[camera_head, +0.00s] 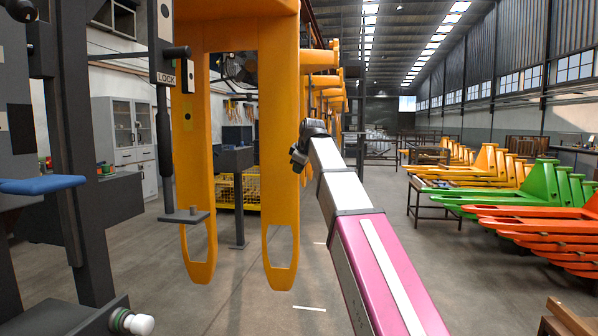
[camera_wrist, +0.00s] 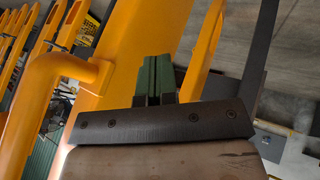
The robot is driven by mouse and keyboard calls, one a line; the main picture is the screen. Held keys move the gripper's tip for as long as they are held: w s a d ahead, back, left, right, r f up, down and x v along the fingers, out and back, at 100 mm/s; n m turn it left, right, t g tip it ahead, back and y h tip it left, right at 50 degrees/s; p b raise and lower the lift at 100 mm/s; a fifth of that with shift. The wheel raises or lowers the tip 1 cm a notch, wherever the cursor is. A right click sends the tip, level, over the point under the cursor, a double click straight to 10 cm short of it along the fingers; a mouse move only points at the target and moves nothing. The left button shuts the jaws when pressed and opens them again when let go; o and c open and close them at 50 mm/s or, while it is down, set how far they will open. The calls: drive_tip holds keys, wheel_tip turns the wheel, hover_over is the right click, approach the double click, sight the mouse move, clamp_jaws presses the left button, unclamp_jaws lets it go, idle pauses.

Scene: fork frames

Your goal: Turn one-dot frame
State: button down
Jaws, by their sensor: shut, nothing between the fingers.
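A large orange fork frame (camera_head: 279,120) hangs close in front with its two fork legs pointing down. My arm reaches up to the frame's right edge in the head view, where the fingers cannot be made out. In the wrist view my gripper (camera_wrist: 157,72) has its green fingers together and empty, in front of an orange frame surface (camera_wrist: 120,60). I cannot tell whether they touch it. A bent orange bar (camera_wrist: 45,75) is left of them.
A dark post with a LOCK plate (camera_head: 166,78) stands before the frame's left leg. More orange frames (camera_head: 333,85) hang behind. Orange, green and yellow fork frames (camera_head: 545,190) rest at the right. The floor right of my arm is largely clear.

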drive_tip(key=v, duration=0.7)
drive_tip(key=shift+d+r, duration=0.2)
drive_tip(key=shift+r, duration=0.1)
drive_tip(key=c, duration=1)
unclamp_jaws()
drive_tip(key=shift+d+r, duration=0.15)
drive_tip(key=shift+r, duration=0.05)
drive_tip(key=shift+o, duration=0.8)
drive_tip(key=shift+w+y, duration=0.3)
drive_tip(key=shift+y, duration=0.2)
drive_tip(key=w+d+r+m+t+y, duration=0.45)
drive_tip(key=w+d+r+y, duration=0.3)
drive_tip(key=d+y, duration=0.3)
drive_tip(key=w+x, duration=0.1)
drive_tip(key=x, duration=0.9)
drive_tip(key=shift+w+f+t+h, duration=0.2)
drive_tip(key=shift+f+t+h, duration=0.15)
drive_tip(key=shift+f+h, duration=0.1)
drive_tip(key=shift+d+n, duration=0.1)
drive_tip(key=shift+n, duration=0.15)
drive_tip(key=shift+c, duration=0.3)
